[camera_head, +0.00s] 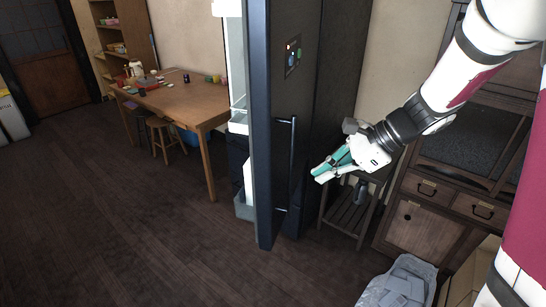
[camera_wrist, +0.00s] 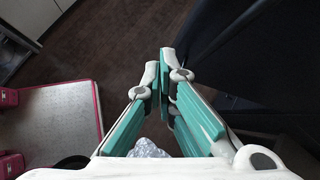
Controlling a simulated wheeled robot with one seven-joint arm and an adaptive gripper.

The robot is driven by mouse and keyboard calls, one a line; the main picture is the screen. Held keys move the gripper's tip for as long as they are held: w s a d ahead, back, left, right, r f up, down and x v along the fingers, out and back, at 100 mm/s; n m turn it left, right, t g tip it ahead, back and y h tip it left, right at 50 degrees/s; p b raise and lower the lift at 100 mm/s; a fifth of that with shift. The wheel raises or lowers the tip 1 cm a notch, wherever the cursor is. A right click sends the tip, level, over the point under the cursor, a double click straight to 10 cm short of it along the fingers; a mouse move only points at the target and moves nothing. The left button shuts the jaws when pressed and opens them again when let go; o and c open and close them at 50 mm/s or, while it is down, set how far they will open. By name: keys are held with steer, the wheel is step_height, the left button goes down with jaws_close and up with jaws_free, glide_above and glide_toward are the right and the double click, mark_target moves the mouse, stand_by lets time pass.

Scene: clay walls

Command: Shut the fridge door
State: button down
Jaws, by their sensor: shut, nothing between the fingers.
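The dark fridge door (camera_head: 262,120) stands open in the middle of the head view, seen nearly edge-on. Its inner side with pale shelves (camera_head: 237,75) faces left. Its outer face, with a long vertical handle (camera_head: 292,165), faces right. My gripper (camera_head: 317,174) is shut and empty, to the right of the handle on the outer side. Its fingers point left toward the door; a gap appears between them, though depth is hard to judge. In the wrist view, my shut fingers (camera_wrist: 164,62) are in the middle and a dark panel, apparently the door (camera_wrist: 225,35), is at right.
A wooden table (camera_head: 180,100) with small items and a stool (camera_head: 160,138) stand left of the fridge. A small dark rack (camera_head: 347,215) stands below my gripper. A wooden cabinet (camera_head: 425,232) is at right, a grey crumpled object (camera_head: 400,285) in front. Floor at left is clear.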

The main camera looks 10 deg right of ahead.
mark_target(292, 187)
steer(key=w+d+f+m+t, duration=0.1)
steer(key=w+d+f+m, duration=0.2)
steer(key=m, duration=0.1)
steer(key=x, duration=0.4)
steer(key=a+r+p+x, duration=0.1)
steer(key=x, duration=0.3)
steer(key=p+x, duration=0.1)
steer(key=x, duration=0.2)
steer(key=shift+w+a, duration=0.45)
steer(key=shift+a, duration=0.05)
steer(key=shift+w+a+p, duration=0.3)
steer(key=shift+w+a, duration=0.15)
steer(key=shift+a, duration=0.35)
